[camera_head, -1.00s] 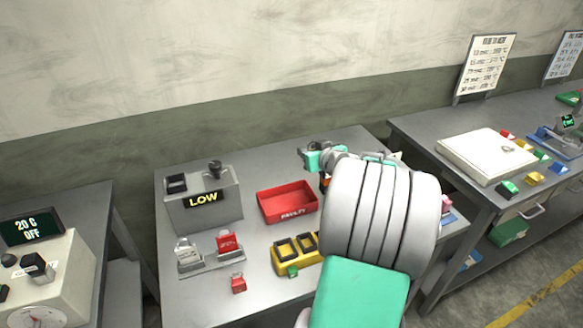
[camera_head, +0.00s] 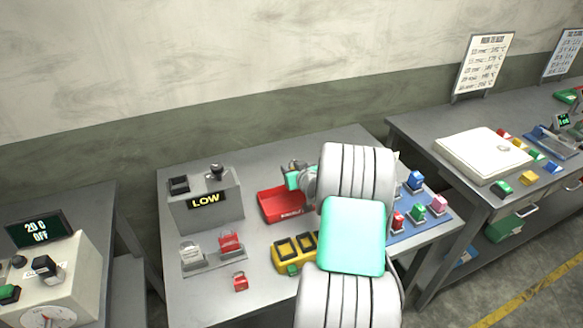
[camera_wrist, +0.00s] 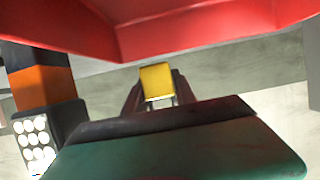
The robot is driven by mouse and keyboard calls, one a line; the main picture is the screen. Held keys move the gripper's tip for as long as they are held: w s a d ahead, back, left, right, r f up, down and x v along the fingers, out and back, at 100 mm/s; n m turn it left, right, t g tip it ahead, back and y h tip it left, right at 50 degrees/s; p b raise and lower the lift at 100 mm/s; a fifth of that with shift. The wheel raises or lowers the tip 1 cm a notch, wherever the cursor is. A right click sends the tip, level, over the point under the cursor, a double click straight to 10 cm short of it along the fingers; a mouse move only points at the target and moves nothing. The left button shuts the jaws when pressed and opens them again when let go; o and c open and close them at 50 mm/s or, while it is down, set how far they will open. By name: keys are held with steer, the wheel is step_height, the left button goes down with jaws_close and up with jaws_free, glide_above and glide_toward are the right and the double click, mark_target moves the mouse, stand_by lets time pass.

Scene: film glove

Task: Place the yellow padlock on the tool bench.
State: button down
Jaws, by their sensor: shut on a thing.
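The yellow padlock (camera_wrist: 156,82) shows in the wrist view between the fingers of my gripper (camera_wrist: 157,100), which is shut on it. In the head view my gripper (camera_head: 292,168) is at the back of the middle bench (camera_head: 220,285), by the far side of the red tray (camera_head: 282,204); the padlock cannot be made out there. The red tray wall (camera_wrist: 200,28) fills the top of the wrist view, close to the padlock. Whether they touch cannot be told. No label shows which bench is the tool bench.
A grey box reading LOW (camera_head: 205,208) stands left of the tray. A yellow two-window block (camera_head: 295,252), a red tag or padlock (camera_head: 241,282) and a blue mat (camera_head: 425,226) with coloured padlocks share the middle bench. Another bench (camera_head: 420,135) stands at right. Bare bench shows at front left.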

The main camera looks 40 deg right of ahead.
steer(key=shift+f+b, duration=0.35)
steer(key=shift+b, duration=0.05)
steer(key=shift+f+b, duration=0.3)
steer(key=shift+b, duration=0.15)
steer(key=c, duration=1)
jaws_free()
steer(key=shift+r, duration=0.1)
steer(key=shift+r+p, duration=0.35)
steer(key=shift+p, duration=0.25)
steer(key=shift+r+p, duration=0.6)
steer(key=shift+p, duration=0.1)
steer(key=b+v, duration=0.1)
steer(key=v, duration=0.3)
steer(key=b+v, duration=0.1)
steer(key=v, duration=0.2)
steer(key=b+v, duration=0.1)
steer(key=v, duration=0.3)
steer(key=shift+s+f, duration=0.25)
steer(key=shift+s, duration=0.25)
